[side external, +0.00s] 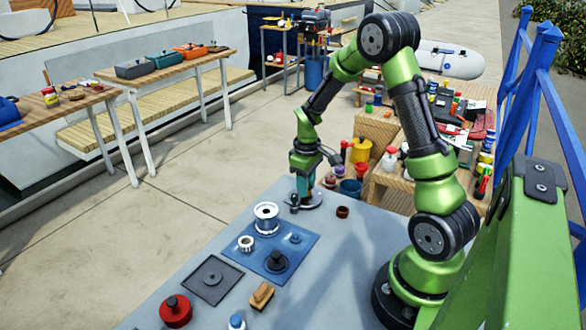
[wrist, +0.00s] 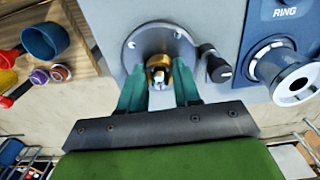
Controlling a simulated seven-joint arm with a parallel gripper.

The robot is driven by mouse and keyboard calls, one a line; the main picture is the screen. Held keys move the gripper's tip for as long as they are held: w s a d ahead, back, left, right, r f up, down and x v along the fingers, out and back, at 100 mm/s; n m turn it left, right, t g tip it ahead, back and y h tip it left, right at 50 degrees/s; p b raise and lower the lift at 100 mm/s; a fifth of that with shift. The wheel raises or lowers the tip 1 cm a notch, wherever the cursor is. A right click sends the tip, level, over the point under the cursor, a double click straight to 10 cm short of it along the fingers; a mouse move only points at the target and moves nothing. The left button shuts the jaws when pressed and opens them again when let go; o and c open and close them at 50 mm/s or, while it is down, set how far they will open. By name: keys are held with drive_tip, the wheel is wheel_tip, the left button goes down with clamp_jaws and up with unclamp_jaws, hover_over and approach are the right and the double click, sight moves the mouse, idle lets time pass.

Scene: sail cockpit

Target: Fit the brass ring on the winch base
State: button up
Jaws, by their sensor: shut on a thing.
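My gripper (wrist: 160,82) has its two teal fingers shut on the brass ring (wrist: 155,64), seen in the wrist view. The ring is at the centre of the winch base, a round grey metal flange (wrist: 135,56) with a dark raised middle. A pale metal piece shows within the ring. I cannot tell whether the ring is seated or still above the base. In the side external view my gripper (side external: 304,192) points down over the winch base (side external: 314,204), and the ring is hidden there.
A black-knobbed handle (wrist: 214,62) stands close right of the base in the wrist view. A brown ring (side external: 342,212) lies nearby. Cups and tools crowd the wooden bench behind.

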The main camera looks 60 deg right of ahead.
drive_tip(key=shift+f, duration=0.4)
drive_tip(key=o, duration=1.5)
drive_tip(key=shift+a, duration=0.1)
drive_tip(key=shift+r, duration=4.15)
drive_tip(key=shift+f+m, duration=0.1)
drive_tip(key=shift+m, duration=0.2)
drive_tip(key=shift+s+a+f+m, duration=0.1)
drive_tip(key=shift+s+a+m, duration=0.35)
drive_tip(key=shift+m, duration=0.15)
drive_tip(key=s+a+r+t, duration=0.2)
drive_tip(key=s+a+r, duration=0.1)
drive_tip(key=a+r, duration=0.2)
drive_tip(key=s+a+r+m+t+y, duration=0.1)
drive_tip(key=s+a+r, duration=0.3)
drive_tip(key=a, duration=0.4)
drive_tip(key=s+a+r+m+t+y, duration=0.1)
drive_tip(key=s+a+r+t, duration=0.2)
drive_tip(key=a+r, duration=0.3)
drive_tip(key=shift+s+a+t, duration=0.3)
drive_tip(key=shift+a+t, duration=0.05)
drive_tip(key=shift+t, duration=0.25)
